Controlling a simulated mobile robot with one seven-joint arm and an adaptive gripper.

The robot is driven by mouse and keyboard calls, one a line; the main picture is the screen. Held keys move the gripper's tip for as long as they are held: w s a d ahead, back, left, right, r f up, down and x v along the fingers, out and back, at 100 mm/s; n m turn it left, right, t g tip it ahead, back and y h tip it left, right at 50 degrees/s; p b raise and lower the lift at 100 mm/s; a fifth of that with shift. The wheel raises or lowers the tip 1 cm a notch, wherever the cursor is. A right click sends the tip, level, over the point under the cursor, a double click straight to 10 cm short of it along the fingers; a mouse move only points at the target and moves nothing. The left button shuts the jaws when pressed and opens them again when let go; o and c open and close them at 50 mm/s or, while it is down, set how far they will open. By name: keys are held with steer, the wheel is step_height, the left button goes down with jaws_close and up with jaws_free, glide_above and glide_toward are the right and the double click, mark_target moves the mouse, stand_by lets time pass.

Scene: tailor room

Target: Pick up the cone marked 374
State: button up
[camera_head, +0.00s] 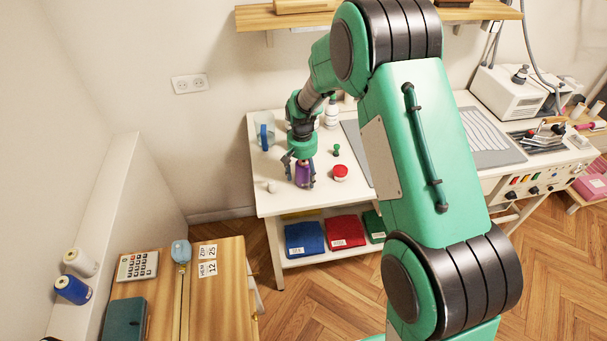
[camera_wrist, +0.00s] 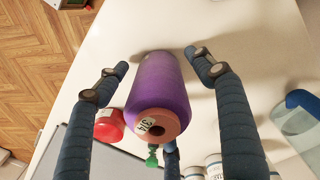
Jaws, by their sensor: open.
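A purple thread cone (camera_head: 302,174) stands on the white worktable near its front left part. In the wrist view the purple cone (camera_wrist: 160,88) shows its orange-brown end with a small label (camera_wrist: 148,124) that seems to read 374, though the print is tiny. My gripper (camera_head: 300,182) is down over the cone from above, with fingers on both sides of it. In the wrist view my gripper (camera_wrist: 158,62) is open, its fingertips spread left and right of the cone with visible gaps.
A red-lidded jar (camera_head: 340,173) stands close to the cone's right. A small green item (camera_head: 336,150), a white bottle (camera_head: 331,114) and a clear jug with a blue handle (camera_head: 264,132) stand behind. A small white item (camera_head: 271,187) lies to the left on the worktable (camera_head: 290,208).

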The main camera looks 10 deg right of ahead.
steer(key=shift+f, duration=0.35)
steer(key=shift+c, duration=0.3)
steer(key=c, duration=1.3)
